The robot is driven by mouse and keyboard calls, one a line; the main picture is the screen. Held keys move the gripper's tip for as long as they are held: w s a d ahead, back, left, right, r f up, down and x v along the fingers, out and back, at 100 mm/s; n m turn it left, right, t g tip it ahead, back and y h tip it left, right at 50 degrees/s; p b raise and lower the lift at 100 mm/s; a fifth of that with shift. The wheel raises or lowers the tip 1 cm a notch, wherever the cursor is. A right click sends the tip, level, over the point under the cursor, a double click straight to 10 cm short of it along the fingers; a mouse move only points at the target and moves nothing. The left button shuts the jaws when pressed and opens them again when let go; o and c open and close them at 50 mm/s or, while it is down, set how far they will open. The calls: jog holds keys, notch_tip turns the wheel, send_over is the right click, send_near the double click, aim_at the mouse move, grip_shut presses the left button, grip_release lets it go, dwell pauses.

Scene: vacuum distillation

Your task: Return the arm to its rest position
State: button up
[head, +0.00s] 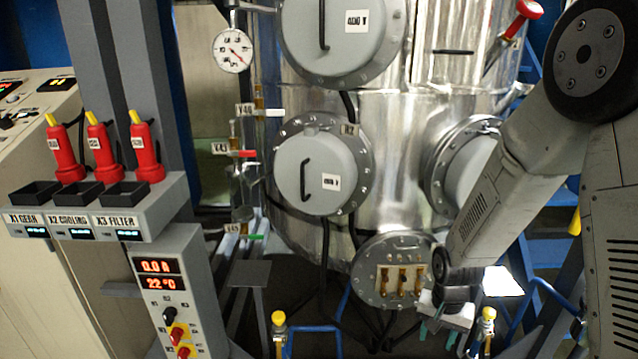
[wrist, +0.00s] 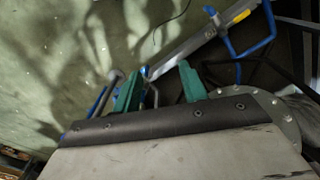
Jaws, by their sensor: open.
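My arm comes in from the right side of the head view and reaches down to the lower middle. My gripper (head: 438,333) is at its end, low in front of the vessel's bottom flange, with green fingers pointing down. In the wrist view my gripper (wrist: 160,88) shows two green fingers spread apart, with nothing between them. It is open and empty. The fingertips seem clear of nearby things, though the exact distance to the vessel cannot be told.
The steel vessel (head: 395,125) with round hatches fills the middle. The lower flange (head: 372,272) with brass terminals is beside my gripper. Blue pipes (head: 318,328) with yellow valves stand low in front. A control post (head: 165,250) and several red connectors (head: 100,150) stand left.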

jog(key=s+r+n, duration=0.2)
jog(key=s+r, duration=0.9)
jog(key=r, duration=0.4)
jog(key=s+r+n+t, duration=0.1)
jog(key=s+r+n, duration=0.2)
jog(key=s+r, duration=0.9)
jog(key=shift+s+a+r, duration=0.2)
jog(key=shift+s+r, duration=0.05)
jog(key=shift+r, duration=1.15)
